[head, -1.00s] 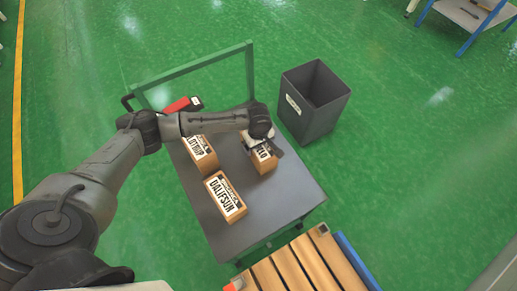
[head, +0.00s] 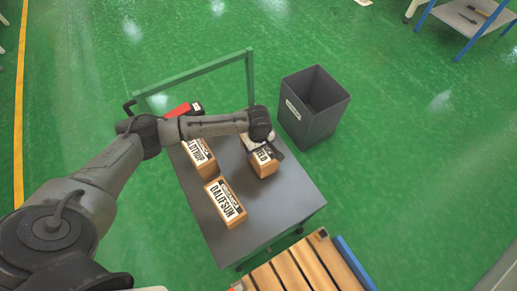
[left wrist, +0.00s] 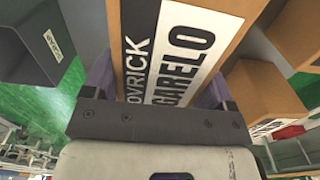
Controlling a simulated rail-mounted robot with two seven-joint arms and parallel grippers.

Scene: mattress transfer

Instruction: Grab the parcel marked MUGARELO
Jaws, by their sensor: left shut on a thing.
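The brown parcel (head: 263,166) stands on the grey cart top, its white label partly covered by my gripper, with "ELO" readable. My left gripper (head: 268,148) is over the parcel from above. In the left wrist view its fingers (left wrist: 158,88) are shut on the parcel, one on each side. My right gripper is in neither view.
A parcel marked DALIFSUN (head: 226,203) and one ending in "LDTRIP" (head: 199,155) stand on the grey cart (head: 278,205). A red object (head: 182,108) lies behind them. A dark bin (head: 307,122) stands right of the cart, a wooden pallet (head: 300,268) in front.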

